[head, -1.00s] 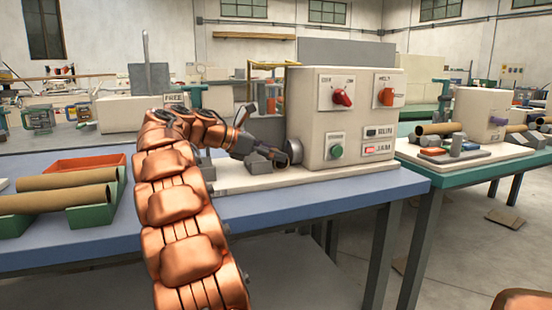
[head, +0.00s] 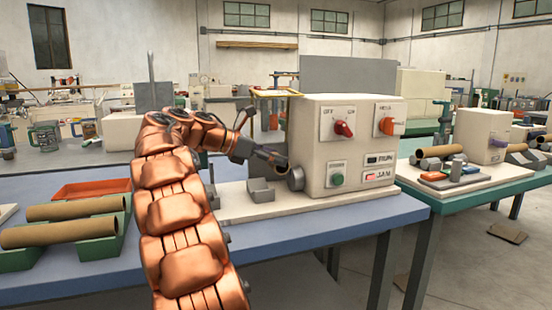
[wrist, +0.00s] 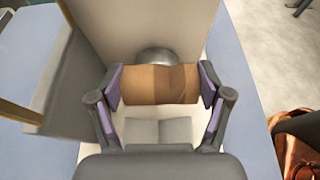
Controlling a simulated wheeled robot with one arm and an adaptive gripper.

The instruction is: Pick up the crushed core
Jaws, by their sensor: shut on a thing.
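The crushed core (wrist: 160,85) is a short brown cardboard tube lying crosswise in the wrist view, with a darker, dented part towards its right. My gripper (wrist: 160,88) is shut on it, with purple pads at the two ends of the core. In the head view my gripper (head: 272,158) is above the grey cradle block (head: 261,191) and beside the winder's round grey hub (head: 296,178). The core is small and mostly hidden by the fingers there. The winder (head: 350,150) has a red and an orange knob, a green button and a lit JAM label.
Two cardboard tubes (head: 60,232) lie on green holders at the left, near an orange-red tray (head: 92,189). A second winder (head: 475,133) stands on another table at the right. The blue table's front is clear between the green holders and my arm.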

